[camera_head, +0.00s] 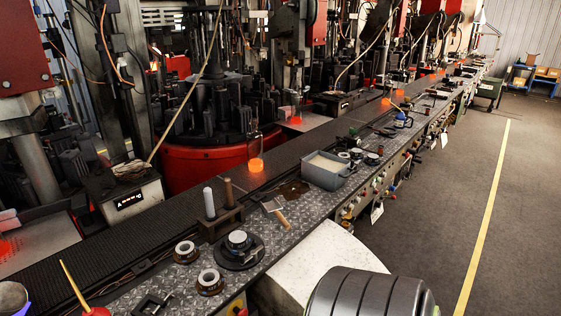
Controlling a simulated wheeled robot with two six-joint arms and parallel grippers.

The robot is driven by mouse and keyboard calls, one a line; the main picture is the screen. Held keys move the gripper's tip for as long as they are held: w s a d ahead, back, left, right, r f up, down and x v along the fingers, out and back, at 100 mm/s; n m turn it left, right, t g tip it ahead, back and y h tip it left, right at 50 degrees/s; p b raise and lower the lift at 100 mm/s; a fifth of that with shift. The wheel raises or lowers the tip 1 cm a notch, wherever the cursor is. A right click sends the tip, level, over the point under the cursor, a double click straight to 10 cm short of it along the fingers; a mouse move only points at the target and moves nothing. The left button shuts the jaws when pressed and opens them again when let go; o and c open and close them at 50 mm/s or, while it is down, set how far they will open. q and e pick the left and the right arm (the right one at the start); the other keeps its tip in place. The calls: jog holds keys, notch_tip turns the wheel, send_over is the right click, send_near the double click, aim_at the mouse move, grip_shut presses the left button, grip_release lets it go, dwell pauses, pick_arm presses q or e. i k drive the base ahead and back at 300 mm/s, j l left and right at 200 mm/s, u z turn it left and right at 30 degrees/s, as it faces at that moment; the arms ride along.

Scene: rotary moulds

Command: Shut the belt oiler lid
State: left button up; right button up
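I cannot pick out the belt oiler or its lid with certainty. A red oil can with a thin yellow spout (76,287) stands at the bottom left, partly cut off by the frame. Neither of my grippers shows in this view.
A metal bench (140,292) runs along the belt. It carries a grey bin (325,171), a wooden-handled brush (276,211), dark rings (210,282) and a round black fitting (238,249). A glowing bottle (256,150) stands on the belt. The floor (430,220) at right is clear.

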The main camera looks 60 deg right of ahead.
aim_at(347, 216)
jog(key=z, duration=2.55)
jog(key=k, duration=0.55)
jog(key=u, duration=1.3)
jog(key=l+u, duration=0.2)
jog(key=l, duration=4)
jog(key=u, duration=0.55)
jog(key=l+u, duration=1)
jog(key=u, duration=0.15)
jog(key=k+l+u, duration=0.15)
jog(key=u, duration=0.25)
jog(key=l, duration=0.1)
